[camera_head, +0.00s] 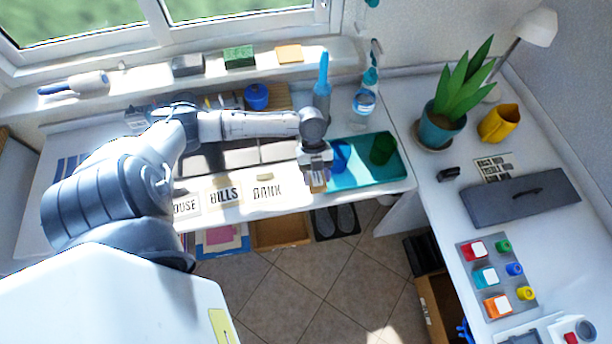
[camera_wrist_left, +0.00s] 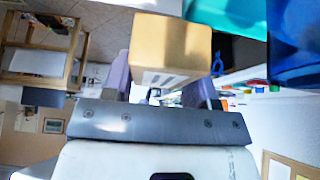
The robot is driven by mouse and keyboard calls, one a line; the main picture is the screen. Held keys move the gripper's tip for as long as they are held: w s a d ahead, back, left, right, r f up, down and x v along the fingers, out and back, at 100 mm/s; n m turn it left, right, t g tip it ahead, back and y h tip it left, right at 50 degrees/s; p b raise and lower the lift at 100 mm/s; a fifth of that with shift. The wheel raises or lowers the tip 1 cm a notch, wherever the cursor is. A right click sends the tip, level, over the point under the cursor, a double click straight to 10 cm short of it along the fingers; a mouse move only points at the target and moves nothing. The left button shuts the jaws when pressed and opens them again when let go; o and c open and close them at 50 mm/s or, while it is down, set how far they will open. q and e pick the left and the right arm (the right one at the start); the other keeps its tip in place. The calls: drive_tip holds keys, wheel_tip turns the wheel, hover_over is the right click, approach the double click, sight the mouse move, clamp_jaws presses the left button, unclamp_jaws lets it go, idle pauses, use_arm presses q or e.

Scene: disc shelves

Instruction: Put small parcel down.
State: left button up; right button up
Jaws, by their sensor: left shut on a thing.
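The small parcel (camera_wrist_left: 170,45) is a tan box with dark print on its lower face in the left wrist view. My left gripper (camera_head: 317,180) is shut on it, with one finger on each side of the box. In the head view the parcel (camera_head: 318,186) shows only as a small tan patch below the fingers. The gripper hangs over the front part of the white desk (camera_head: 300,192), just left of the turquoise tray. I cannot tell whether the parcel touches the desk. My right gripper is not in view.
The turquoise tray (camera_head: 350,184) holds a blue cup (camera_head: 340,155) and a green cup (camera_head: 382,148). Labels, including BILLS (camera_head: 224,194), lie left of the gripper. A blue bottle (camera_head: 322,85) stands behind. A plant (camera_head: 450,100) and dark case (camera_head: 520,200) stand on the right table.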

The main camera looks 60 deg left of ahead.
use_arm(q)
drive_tip(key=a+f, duration=0.1)
drive_tip(key=s+a+f, duration=0.1)
drive_tip(key=a, duration=0.1)
drive_tip(key=a+f, duration=0.1)
drive_tip(key=shift+s+a+f+b, duration=0.1)
drive_tip(key=shift+s+a+b, duration=0.15)
drive_tip(key=shift+a+b, duration=0.1)
drive_tip(key=shift+f+b, duration=0.45)
drive_tip(key=shift+f, duration=1.5)
drive_tip(key=shift+f, duration=0.1)
drive_tip(key=o, duration=0.7)
